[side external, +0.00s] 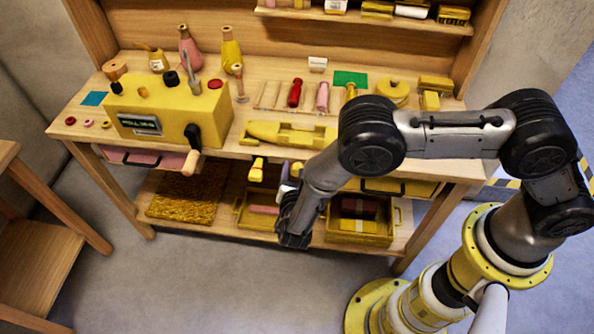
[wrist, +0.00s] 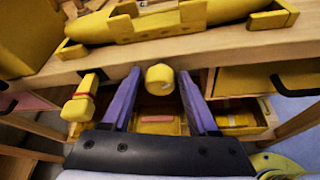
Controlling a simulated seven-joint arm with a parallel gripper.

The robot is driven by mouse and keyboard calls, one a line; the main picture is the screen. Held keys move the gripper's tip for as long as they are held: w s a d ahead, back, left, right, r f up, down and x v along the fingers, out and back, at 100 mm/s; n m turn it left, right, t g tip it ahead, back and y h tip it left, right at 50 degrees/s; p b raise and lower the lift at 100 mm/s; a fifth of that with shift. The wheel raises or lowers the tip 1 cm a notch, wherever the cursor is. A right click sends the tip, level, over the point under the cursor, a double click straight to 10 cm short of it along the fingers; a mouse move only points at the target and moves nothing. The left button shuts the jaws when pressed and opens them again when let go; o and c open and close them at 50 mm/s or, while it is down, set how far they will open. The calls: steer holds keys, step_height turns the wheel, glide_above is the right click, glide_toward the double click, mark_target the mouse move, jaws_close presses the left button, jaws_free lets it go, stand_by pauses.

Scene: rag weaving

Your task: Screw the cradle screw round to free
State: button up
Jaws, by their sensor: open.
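The yellow cradle (side external: 290,134) lies along the front edge of the bench top, with a boat-shaped body in it; it also shows at the top of the wrist view (wrist: 150,28). Below the bench edge a round yellow screw knob (wrist: 160,79) faces me. My gripper (wrist: 159,90) is open, with one purple finger on each side of this knob and gaps between. In the side view my gripper (side external: 289,182) hangs below the bench front and partly hides the knob. A second yellow knob or clamp (wrist: 80,105) sits to the left, apart from the fingers.
Open bins (side external: 360,222) and a yellow woven mat (side external: 187,194) stand on the lower shelf. A drawer with a dark handle (side external: 400,187) is to the right. A yellow machine with a crank (side external: 165,115) stands left on the bench.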

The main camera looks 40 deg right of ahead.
steer(key=m+t+y, duration=0.1)
steer(key=m+t, duration=0.1)
steer(key=m, duration=0.2)
jaws_close()
stand_by(0.7)
